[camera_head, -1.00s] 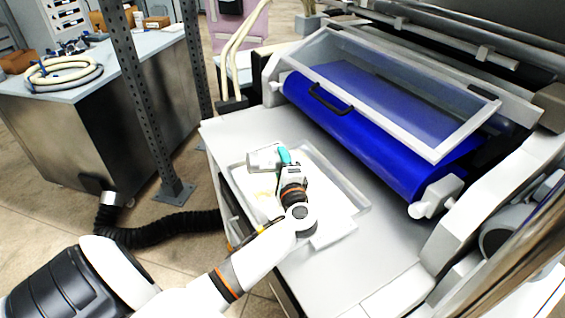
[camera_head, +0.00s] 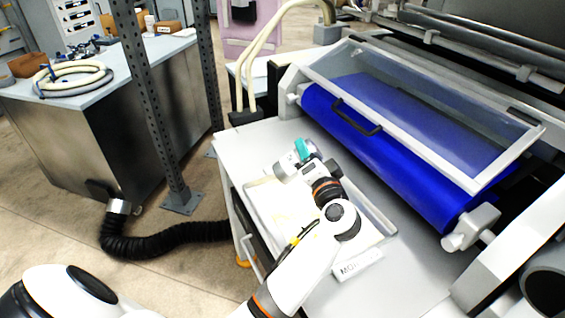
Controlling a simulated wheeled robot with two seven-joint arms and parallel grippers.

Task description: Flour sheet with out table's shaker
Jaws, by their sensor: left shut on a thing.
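My left gripper (camera_head: 301,156), with a teal part on it, is shut on a grey-white shaker (camera_head: 283,170). It holds the shaker tilted over the back left part of a shallow tray on the steel table (camera_head: 240,145). The gripper hides part of the shaker, and I cannot make out its holes or any falling flour. A pale sheet (camera_head: 268,208) lies in the tray, partly covered by my left arm. The blue belt (camera_head: 385,150) of the roller sheeter is behind and to the right, under a clear framed guard (camera_head: 440,115). My right gripper is not in view.
A label plate with lettering (camera_head: 358,265) is at the tray's front edge. A steel cabinet (camera_head: 140,130) with coiled hoses (camera_head: 72,78) is further left.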

